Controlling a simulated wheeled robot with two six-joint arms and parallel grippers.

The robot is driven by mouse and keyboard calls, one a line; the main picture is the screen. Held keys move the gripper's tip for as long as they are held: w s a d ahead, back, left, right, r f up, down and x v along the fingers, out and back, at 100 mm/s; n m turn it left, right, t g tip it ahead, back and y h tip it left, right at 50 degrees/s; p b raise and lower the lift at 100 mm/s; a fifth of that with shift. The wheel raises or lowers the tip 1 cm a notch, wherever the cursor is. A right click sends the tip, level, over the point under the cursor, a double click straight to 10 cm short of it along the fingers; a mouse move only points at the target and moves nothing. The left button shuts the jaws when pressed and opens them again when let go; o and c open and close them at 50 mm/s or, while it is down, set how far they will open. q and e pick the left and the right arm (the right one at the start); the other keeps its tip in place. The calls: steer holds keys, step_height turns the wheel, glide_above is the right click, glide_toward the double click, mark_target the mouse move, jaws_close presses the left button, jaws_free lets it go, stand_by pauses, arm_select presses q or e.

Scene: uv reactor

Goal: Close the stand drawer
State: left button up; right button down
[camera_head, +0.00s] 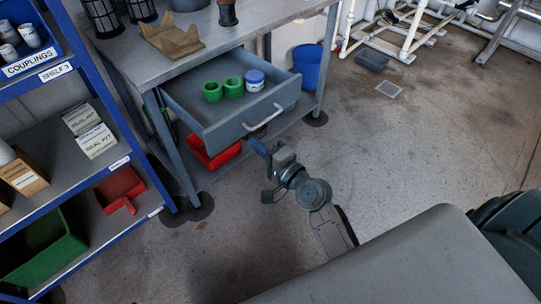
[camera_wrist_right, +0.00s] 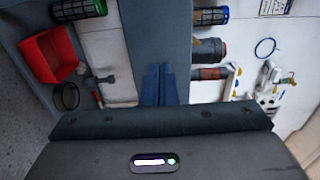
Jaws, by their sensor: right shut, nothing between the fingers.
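The stand drawer (camera_head: 215,130) is pulled out from under the grey workbench top. Its pale bar handle (camera_head: 263,118) is on the front panel. Two green rings (camera_head: 222,89) and a white jar with a blue lid (camera_head: 254,81) sit inside it. My right gripper (camera_head: 256,146) is just below the handle in the head view, in front of the drawer. Its blue fingers are together and empty in the right wrist view (camera_wrist_right: 158,85), pointing toward a grey-blue surface. I cannot tell whether they touch the drawer. My left gripper is not in view.
A blue shelf rack (camera_head: 140,178) with boxes and bins stands at the left. A red bin (camera_head: 198,156) is below the drawer. A blue bucket (camera_head: 306,66) stands beside the bench's right leg. The floor at the right is mostly clear.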

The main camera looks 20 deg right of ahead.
mark_target(236, 129)
steer(key=shift+x, duration=2.75)
